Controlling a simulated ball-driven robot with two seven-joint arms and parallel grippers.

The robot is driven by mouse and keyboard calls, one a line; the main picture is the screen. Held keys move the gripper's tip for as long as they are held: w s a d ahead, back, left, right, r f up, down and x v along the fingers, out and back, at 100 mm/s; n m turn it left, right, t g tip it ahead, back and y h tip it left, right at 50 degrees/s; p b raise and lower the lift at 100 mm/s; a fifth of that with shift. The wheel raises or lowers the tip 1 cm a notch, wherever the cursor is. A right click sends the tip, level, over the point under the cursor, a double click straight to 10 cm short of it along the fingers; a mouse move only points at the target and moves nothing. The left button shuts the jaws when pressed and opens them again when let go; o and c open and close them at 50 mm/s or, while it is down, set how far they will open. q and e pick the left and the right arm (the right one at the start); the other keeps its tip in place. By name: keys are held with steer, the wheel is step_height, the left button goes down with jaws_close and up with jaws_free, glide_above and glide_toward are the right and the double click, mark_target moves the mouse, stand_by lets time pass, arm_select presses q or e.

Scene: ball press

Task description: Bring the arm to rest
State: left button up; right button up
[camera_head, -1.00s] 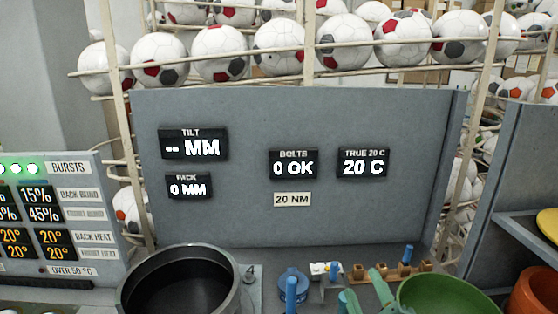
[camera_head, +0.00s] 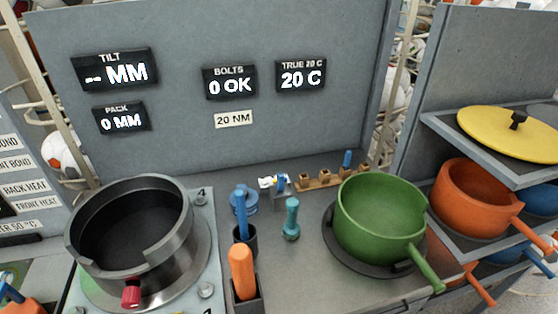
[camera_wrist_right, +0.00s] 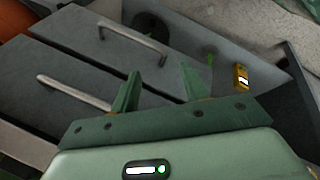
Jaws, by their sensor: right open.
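My right gripper (camera_wrist_right: 158,88) shows in the right wrist view. Its two green fingers stand apart with nothing between them. Beyond them are grey drawer-like fronts (camera_wrist_right: 85,75) with metal bar handles (camera_wrist_right: 75,93); the fingers appear clear of these. Neither gripper shows in the head view, and my left gripper is in no view.
The bench holds a dark round pot (camera_head: 130,235), a green pan (camera_head: 380,220), an orange-handled tool (camera_head: 242,270) and a teal tool (camera_head: 291,218). Shelves at right carry an orange pot (camera_head: 470,195) and a yellow lid (camera_head: 510,130). A small yellow device (camera_wrist_right: 241,76) shows in the wrist view.

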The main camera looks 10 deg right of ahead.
steer(key=s+f+m+g+y, duration=0.2)
steer(key=s+f+m+g, duration=0.1)
steer(key=s+f, duration=1.8)
steer(key=shift+s+a+f+g, duration=0.3)
steer(key=shift+s, duration=0.4)
steer(key=shift+d, duration=0.2)
stand_by(0.7)
